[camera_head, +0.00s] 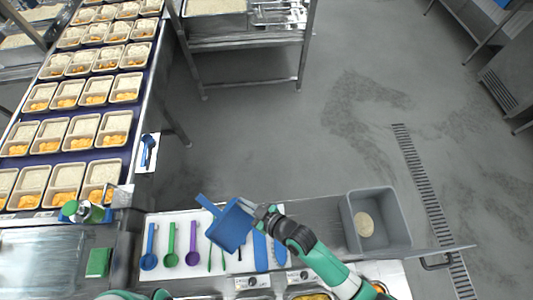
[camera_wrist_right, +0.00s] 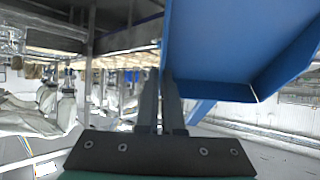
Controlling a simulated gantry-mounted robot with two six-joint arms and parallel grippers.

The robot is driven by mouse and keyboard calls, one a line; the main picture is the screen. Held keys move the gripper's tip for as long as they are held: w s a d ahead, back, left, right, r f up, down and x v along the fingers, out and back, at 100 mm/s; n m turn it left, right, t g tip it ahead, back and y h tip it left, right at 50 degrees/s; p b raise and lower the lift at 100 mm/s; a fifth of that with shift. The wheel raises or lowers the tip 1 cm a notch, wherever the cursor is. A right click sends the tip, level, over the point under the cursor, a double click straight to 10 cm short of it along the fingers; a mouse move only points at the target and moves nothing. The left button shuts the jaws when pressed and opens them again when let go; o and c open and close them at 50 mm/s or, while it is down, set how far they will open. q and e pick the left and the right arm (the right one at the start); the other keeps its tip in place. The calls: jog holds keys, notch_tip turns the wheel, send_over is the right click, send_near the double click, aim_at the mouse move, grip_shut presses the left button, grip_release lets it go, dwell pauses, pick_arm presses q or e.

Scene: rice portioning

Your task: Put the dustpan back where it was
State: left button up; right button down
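The blue dustpan (camera_head: 230,229) is in the air over the white mat on the front bench, tilted, with one strip-like part pointing up and left. My right gripper (camera_head: 260,211) is at its right edge and appears shut on it. In the right wrist view the dustpan (camera_wrist_right: 225,45) fills the upper right, and my gripper's fingers (camera_wrist_right: 161,105) are close together against it. The exact grip point is hidden. Only a teal piece of my left arm shows at the bottom edge of the head view; its gripper is out of view.
Blue (camera_head: 149,260), green (camera_head: 170,258) and purple (camera_head: 192,256) scoops lie on the white mat (camera_head: 157,222), with blue tools to their right. A grey bin (camera_head: 400,220) stands right of them. Filled trays (camera_head: 113,128) line the conveyor at left. A green sponge-like block (camera_head: 98,262) lies front left.

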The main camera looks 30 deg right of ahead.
jog(key=s+d+f+m+g+h, duration=0.1)
jog(key=s+d+f+m+h, duration=0.15)
jog(key=d+f, duration=0.4)
jog(key=s+d+f+m+g+h, duration=0.1)
jog(key=d+f+m+h, duration=0.2)
jog(key=d, duration=0.7)
jog(key=m+g+h, duration=0.2)
jog(key=m+g, duration=0.2)
send_over(325, 202)
jog(key=s, duration=0.1)
notch_tip(325, 202, down, 5)
jog(key=shift+s+a+g+b, duration=0.1)
jog(key=shift+s+g+b, duration=0.05)
jog(key=shift+g+b, duration=0.2)
notch_tip(325, 202, down, 6)
jog(key=b, duration=0.6)
jog(key=shift+f+b, duration=0.25)
jog(key=shift+b, duration=0.05)
jog(key=shift+r, duration=0.1)
notch_tip(325, 202, down, 4)
jog(key=b, duration=0.3)
jog(key=shift+r, duration=0.25)
jog(key=shift+f, duration=0.1)
